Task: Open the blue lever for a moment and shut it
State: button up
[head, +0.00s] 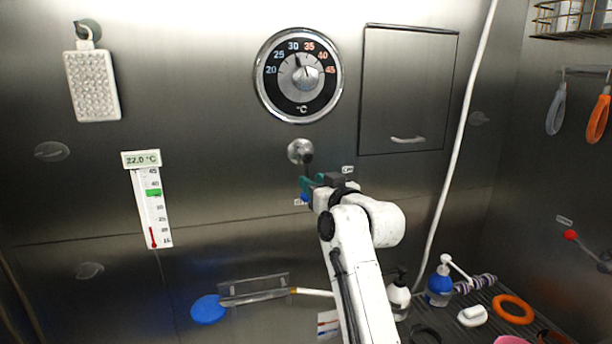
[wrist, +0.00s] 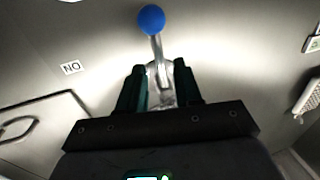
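The blue lever hangs from a round metal hub (head: 300,150) on the steel wall, below the dial. Its blue ball end (head: 305,198) points down, partly hidden by my gripper (head: 312,182). In the wrist view, the blue ball (wrist: 151,18) is at the top, with the metal shaft (wrist: 157,47) running down to the hub. My gripper (wrist: 159,68) is open, its two dark green fingers on either side of the shaft. I see a gap at each finger, but cannot tell how deep the shaft sits between them.
A small label (wrist: 71,67), reading NO in the wrist view, is beside the lever. A dial (head: 299,76) is above and a closed cabinet door (head: 408,90) is at upper right. A red-knobbed lever (head: 570,235) is on the right wall. Bottles and an orange ring (head: 513,309) stand below.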

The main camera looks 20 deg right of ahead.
jog(key=shift+w+a+p, duration=0.2)
jog(key=shift+w+a, duration=0.05)
jog(key=shift+w, duration=0.85)
jog(key=shift+w+a+p, duration=0.15)
jog(key=shift+w+a, duration=0.05)
jog(key=shift+w, duration=0.9)
jog(key=shift+c, duration=0.5)
grip_shut()
